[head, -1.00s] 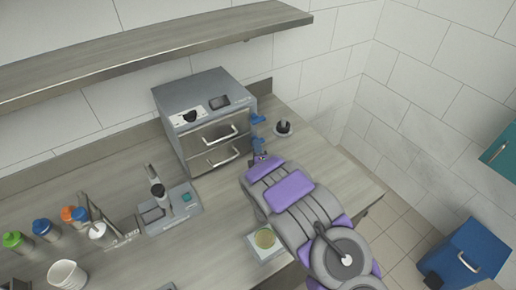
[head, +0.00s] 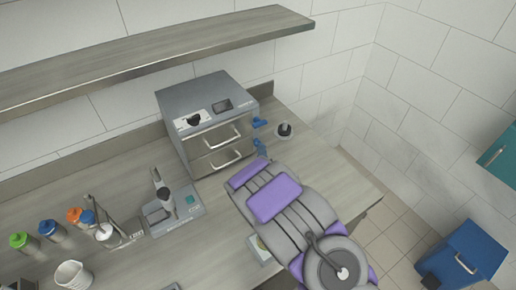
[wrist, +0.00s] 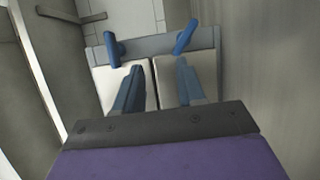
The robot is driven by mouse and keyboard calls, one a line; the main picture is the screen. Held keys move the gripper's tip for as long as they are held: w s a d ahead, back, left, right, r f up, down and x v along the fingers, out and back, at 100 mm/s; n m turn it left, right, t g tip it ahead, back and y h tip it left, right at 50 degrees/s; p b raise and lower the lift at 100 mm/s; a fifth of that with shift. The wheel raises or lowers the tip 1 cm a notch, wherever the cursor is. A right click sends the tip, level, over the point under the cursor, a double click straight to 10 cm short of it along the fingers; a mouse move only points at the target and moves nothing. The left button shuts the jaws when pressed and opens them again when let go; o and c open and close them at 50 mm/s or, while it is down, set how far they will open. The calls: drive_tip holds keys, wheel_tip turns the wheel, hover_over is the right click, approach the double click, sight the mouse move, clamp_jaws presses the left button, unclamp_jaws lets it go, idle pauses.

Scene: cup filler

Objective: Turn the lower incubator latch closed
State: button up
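The grey incubator (head: 207,90) stands on the counter with two steel drawer fronts. Its blue upper latch (head: 259,122) and blue lower latch (head: 261,146) stick out at its right edge. In the wrist view, the upper latch (wrist: 113,49) is at the left and the lower latch (wrist: 186,38) at the right, on a grey strip, at different tilts. My gripper's two dark blue fingers (wrist: 160,85) are apart, with nothing seen between them, in front of the drawer fronts and short of the latches. In the head view my arm hides most of the gripper.
A black-knobbed item (head: 285,131) stands right of the incubator. A microscope-like device (head: 172,208), several capped bottles (head: 50,230) and a white cup (head: 72,275) stand to the left. A shelf (head: 150,50) runs above. A blue bin (head: 463,257) stands on the floor at right.

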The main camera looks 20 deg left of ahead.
drive_tip(key=p+v, duration=0.6)
drive_tip(key=v, duration=0.3)
drive_tip(key=shift+d+r, duration=0.25)
drive_tip(key=shift+d, duration=0.15)
drive_tip(key=shift+s+a, duration=0.15)
